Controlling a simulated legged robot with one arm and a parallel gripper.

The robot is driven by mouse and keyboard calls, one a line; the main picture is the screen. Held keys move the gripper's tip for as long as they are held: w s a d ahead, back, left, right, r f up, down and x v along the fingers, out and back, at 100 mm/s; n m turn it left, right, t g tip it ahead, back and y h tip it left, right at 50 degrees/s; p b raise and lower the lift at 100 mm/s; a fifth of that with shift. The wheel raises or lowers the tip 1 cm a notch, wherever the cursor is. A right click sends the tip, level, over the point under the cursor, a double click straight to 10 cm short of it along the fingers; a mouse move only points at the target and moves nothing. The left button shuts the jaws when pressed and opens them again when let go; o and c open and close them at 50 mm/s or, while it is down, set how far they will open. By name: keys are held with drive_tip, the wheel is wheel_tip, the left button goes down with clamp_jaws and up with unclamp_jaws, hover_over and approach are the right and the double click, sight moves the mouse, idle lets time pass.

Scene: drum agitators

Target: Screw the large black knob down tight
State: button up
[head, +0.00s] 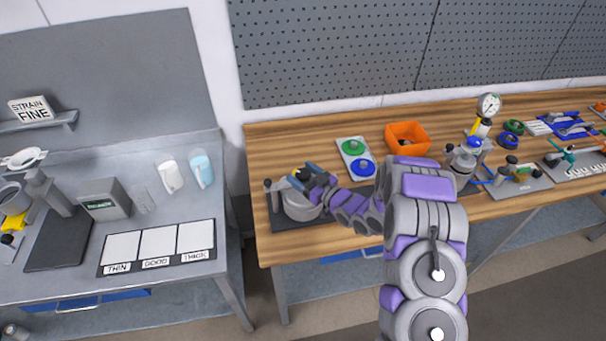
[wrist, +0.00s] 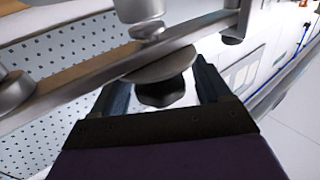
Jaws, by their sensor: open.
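The black knob (wrist: 166,93) shows in the wrist view under a round grey disc (wrist: 160,66) on a metal bar. My gripper (wrist: 162,84) is open, with one dark finger on each side of the knob. Gaps show between the fingers and the knob, so I see no grip on it. In the head view, my gripper (head: 302,173) is at the top of a grey drum (head: 299,206) on a dark mat (head: 283,224) at the left end of the wooden bench. The knob cannot be clearly made out there, as my gripper and arm cover much of the drum top.
A tray with green and blue discs (head: 349,136) and an orange bin (head: 408,131) stand behind my arm. A gauge device (head: 489,106) and tool mats are to the right. A grey table (head: 60,285) with THIN, GOOD and THICK panels stands left, across a gap.

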drive_tip(key=shift+c, duration=0.2)
drive_tip(key=c, duration=0.9)
drive_tip(key=shift+m+t+h+b, duration=0.35)
drive_tip(key=shift+m+t+h, duration=0.05)
drive_tip(key=shift+t, duration=0.1)
drive_tip(key=shift+a+m+t+h+b, duration=0.15)
drive_tip(key=shift+m+t+h+b, duration=0.3)
drive_tip(key=shift+m+t+h, duration=0.35)
drive_tip(key=m+t+h+b, duration=0.1)
drive_tip(key=m+t+h, duration=0.1)
drive_tip(key=h, duration=0.1)
drive_tip(key=shift+h, duration=0.3)
drive_tip(key=m+h, duration=0.2)
drive_tip(key=h, duration=0.1)
drive_tip(key=m+t+h, duration=0.1)
drive_tip(key=m+h, duration=0.2)
drive_tip(key=h, duration=0.1)
drive_tip(key=shift+t, duration=0.3)
drive_tip(key=shift+c, duration=0.2)
drive_tip(key=shift+r+m+g+h+b, duration=0.1)
drive_tip(key=shift+m+g+h+b, duration=0.15)
drive_tip(key=shift+m+h, duration=1.05)
drive_tip(key=shift+m+g+h+b, duration=0.2)
drive_tip(key=shift+m+h, duration=0.5)
drive_tip(key=shift+h, duration=1.4)
